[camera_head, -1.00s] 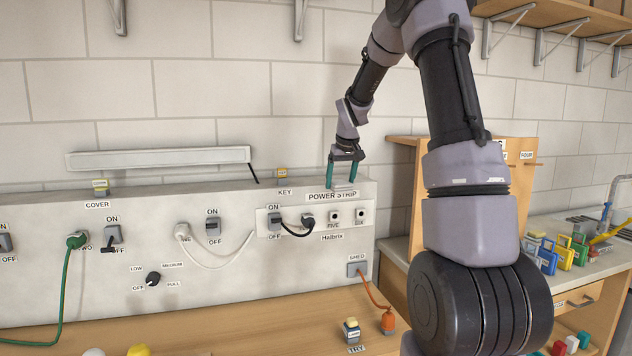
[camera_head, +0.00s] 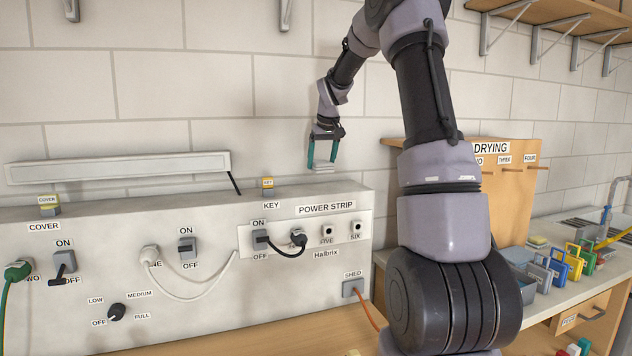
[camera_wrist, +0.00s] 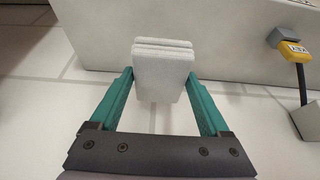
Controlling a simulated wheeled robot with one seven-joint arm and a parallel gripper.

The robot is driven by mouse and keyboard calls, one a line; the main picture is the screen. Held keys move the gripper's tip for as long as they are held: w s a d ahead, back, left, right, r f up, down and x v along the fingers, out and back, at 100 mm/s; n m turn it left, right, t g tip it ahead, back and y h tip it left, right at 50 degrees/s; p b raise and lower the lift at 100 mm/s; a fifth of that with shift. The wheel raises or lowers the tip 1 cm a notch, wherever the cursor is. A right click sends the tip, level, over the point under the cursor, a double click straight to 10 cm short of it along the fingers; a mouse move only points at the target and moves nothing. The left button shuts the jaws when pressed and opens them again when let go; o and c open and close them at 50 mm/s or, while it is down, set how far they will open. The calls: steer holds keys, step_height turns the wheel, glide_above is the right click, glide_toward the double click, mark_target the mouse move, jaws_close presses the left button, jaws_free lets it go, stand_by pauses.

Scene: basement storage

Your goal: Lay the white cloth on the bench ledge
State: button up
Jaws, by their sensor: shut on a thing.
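My gripper (camera_head: 323,152) is shut on a folded white cloth (camera_wrist: 163,72), which sits between its teal fingers in the wrist view. In the head view the cloth (camera_head: 321,167) shows as a small pale stack at the fingertips, in the air a little above the top of the grey panel box. The bench ledge carries no label that I can read; the flat top of the panel box (camera_head: 340,190) runs along the wall below the cloth.
A yellow KEY tag block (camera_head: 267,187) and a COVER block (camera_head: 49,205) stand on the box top. Cords hang on the panel front. A wooden DRYING rack (camera_head: 512,205) with pegs stands at right, near several coloured padlock-like items (camera_head: 560,262).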

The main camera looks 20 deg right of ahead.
mark_target(321, 189)
steer(key=shift+f, duration=2.85)
steer(key=shift+f, duration=0.15)
steer(key=o, duration=1)
steer(key=v, duration=1.2)
steer(key=s+a+r+m+t, duration=0.1)
steer(key=s+a+r, duration=0.2)
steer(key=s, duration=0.4)
steer(key=s+a+r+m, duration=0.15)
steer(key=s+a, duration=0.25)
steer(key=s, duration=0.4)
steer(key=s+a+f, duration=0.1)
steer(key=s, duration=0.5)
steer(key=s+a+f+m+t+y, duration=0.1)
steer(key=s+a, duration=0.1)
steer(key=s, duration=0.4)
steer(key=s+a+f+y, duration=0.1)
steer(key=s, duration=0.5)
steer(key=shift+s+a+f+m+t, duration=0.15)
steer(key=shift+s+f+m+t, duration=0.1)
steer(key=shift+s+m+t, duration=0.15)
